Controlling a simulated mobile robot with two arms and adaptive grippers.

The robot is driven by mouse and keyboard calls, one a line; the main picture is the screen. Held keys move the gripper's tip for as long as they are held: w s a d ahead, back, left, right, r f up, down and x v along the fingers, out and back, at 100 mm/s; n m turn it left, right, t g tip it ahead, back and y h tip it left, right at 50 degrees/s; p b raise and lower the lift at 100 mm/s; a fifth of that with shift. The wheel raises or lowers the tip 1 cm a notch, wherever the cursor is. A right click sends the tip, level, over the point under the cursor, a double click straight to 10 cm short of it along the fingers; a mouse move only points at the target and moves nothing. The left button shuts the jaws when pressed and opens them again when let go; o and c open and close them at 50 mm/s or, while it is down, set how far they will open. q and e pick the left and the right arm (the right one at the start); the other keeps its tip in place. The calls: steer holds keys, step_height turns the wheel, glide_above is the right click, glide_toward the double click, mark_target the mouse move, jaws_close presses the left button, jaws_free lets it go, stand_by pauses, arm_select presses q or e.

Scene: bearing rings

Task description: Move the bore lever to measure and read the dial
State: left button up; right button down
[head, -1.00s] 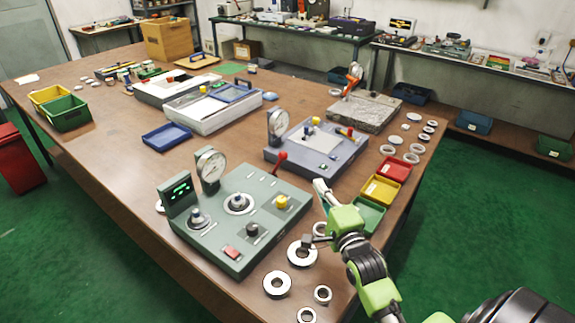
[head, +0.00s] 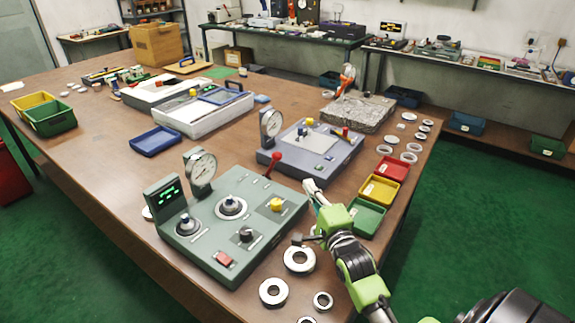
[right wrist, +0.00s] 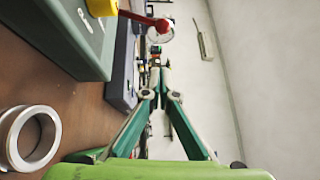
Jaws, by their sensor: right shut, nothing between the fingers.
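The green-grey measuring station (head: 205,225) stands at the table's near edge. A red lever (head: 272,161) with a ball end rises from its back right corner; it also shows in the right wrist view (right wrist: 162,25). I take it for the bore lever. The round dial (head: 201,167) stands upright at the station's back left; its needle is too small to read. My right gripper (head: 309,186) is shut and empty, just right of the station and apart from the lever. In the right wrist view its fingers (right wrist: 160,75) meet, below the lever's ball. My left gripper is out of view.
A yellow knob (head: 276,204), a black knob (head: 246,235) and a lit display (head: 169,197) are on the station. Loose rings (head: 299,260) lie in front. A purple station (head: 325,158) stands behind, and red, yellow and green (head: 364,218) bins stand right.

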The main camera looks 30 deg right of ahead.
mark_target(273, 156)
steer(key=w+p, duration=0.1)
steer(key=w, duration=1)
steer(key=shift+w+r, duration=0.2)
steer(key=shift+r, duration=0.25)
steer(key=w+r+g+p, duration=0.1)
steer(key=p, duration=0.2)
steer(key=w+a+r+n+g+p, duration=0.1)
steer(key=w+r+p, duration=0.1)
steer(key=p, duration=0.2)
steer(key=w+a+r+n+g+p, duration=0.1)
steer(key=p, duration=0.3)
steer(key=shift+w+r+g+y, duration=0.15)
steer(key=shift+w+g+y, duration=0.1)
steer(key=shift+g+y, duration=0.05)
steer(key=w+a+n+g, duration=0.2)
steer(key=w+g, duration=0.1)
steer(key=w, duration=0.3)
steer(key=shift+w+a+f+g, duration=0.2)
steer(key=shift+a+f+g, duration=0.05)
steer(key=shift+a+g, duration=0.05)
